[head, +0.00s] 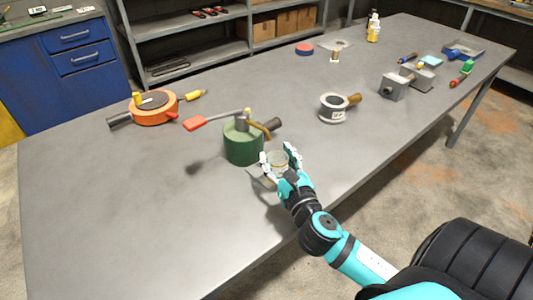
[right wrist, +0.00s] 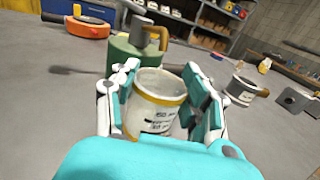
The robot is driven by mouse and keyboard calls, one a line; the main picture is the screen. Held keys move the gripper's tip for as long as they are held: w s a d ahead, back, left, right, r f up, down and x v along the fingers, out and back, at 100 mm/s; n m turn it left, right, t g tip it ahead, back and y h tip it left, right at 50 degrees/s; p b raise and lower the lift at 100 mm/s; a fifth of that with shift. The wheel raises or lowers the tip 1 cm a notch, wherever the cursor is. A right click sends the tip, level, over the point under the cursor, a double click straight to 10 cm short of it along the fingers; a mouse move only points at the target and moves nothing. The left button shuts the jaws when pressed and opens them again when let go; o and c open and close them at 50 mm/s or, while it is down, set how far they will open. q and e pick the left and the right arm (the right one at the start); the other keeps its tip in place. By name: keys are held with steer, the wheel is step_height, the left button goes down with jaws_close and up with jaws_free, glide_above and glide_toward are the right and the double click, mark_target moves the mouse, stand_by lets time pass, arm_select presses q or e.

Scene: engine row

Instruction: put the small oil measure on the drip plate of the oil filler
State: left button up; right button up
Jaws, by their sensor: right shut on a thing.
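The oil filler (head: 243,145) is a green drum with a lever with a red grip, near the middle of the table. Its drip plate (head: 257,178) is a flat grey plate at its front, partly hidden by my gripper. My right gripper (head: 279,164) is shut on the small oil measure (head: 278,157), a whitish cup with a yellow rim band. The measure (right wrist: 156,108) stands upright between the fingers in the right wrist view, with the filler (right wrist: 128,58) behind it. It is over or at the drip plate; I cannot tell whether it touches. My left gripper is not in view.
A grey cup with a brown handle (head: 333,108) stands right of the filler. An orange round device (head: 153,108) is at the left. The table's front left is clear.

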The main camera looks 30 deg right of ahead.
mark_target(269, 156)
steer(key=x, duration=0.5)
steer(key=shift+w+f, duration=0.3)
step_height(269, 156, down, 3)
steer(key=shift+f+b, duration=0.1)
steer(key=shift+b, duration=0.25)
steer(key=shift+a+f, duration=0.1)
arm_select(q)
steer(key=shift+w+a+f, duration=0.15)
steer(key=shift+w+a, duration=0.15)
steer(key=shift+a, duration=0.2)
arm_select(e)
steer(key=shift+f, duration=0.2)
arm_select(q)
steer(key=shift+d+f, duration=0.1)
arm_select(e)
steer(key=o, duration=1.2)
steer(key=shift+c, duration=0.2)
